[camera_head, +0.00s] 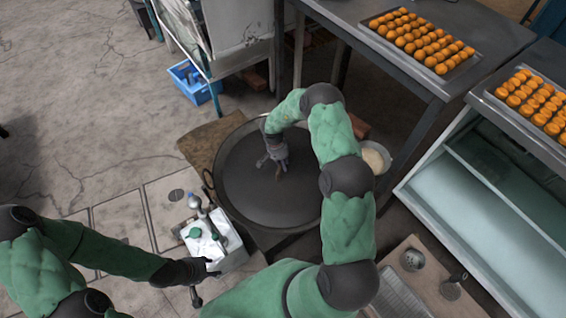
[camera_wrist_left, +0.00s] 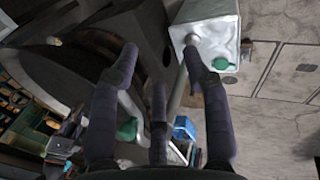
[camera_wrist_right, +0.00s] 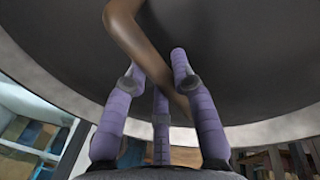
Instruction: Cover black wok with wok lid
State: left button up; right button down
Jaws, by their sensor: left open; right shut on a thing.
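The wok lid (camera_head: 240,175) is a wide dark disc in the head view, lying over the black wok (camera_head: 208,188), of which only the rim and a side handle show. My right gripper (camera_head: 277,165) is at the middle of the disc. In the right wrist view my right gripper (camera_wrist_right: 155,80) is shut on the lid's brown curved handle (camera_wrist_right: 130,35), with the dark lid (camera_wrist_right: 240,60) and its pale rim filling the top. I cannot tell whether the lid touches the wok all round. My left gripper (camera_head: 205,272) is open and empty; its spread fingers show in the left wrist view (camera_wrist_left: 160,65).
A white container (camera_head: 225,250) with a green cap stands just beside my left gripper. A pale bowl (camera_head: 376,158) is right of the wok. A table with a tray of orange pieces (camera_head: 400,45) stands at the back right. Bare floor (camera_head: 90,110) lies to the left.

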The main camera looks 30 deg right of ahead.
jog(key=shift+f, duration=0.2)
dwell(0.5)
jog(key=c, duration=1)
grip_release()
jog(key=shift+o, duration=0.2)
jog(key=shift+f, duration=0.1)
notch_tip(320, 180, up, 12)
jog(key=w+a, duration=0.1)
jog(key=shift+w+a, duration=0.3)
jog(key=shift+w, duration=0.05)
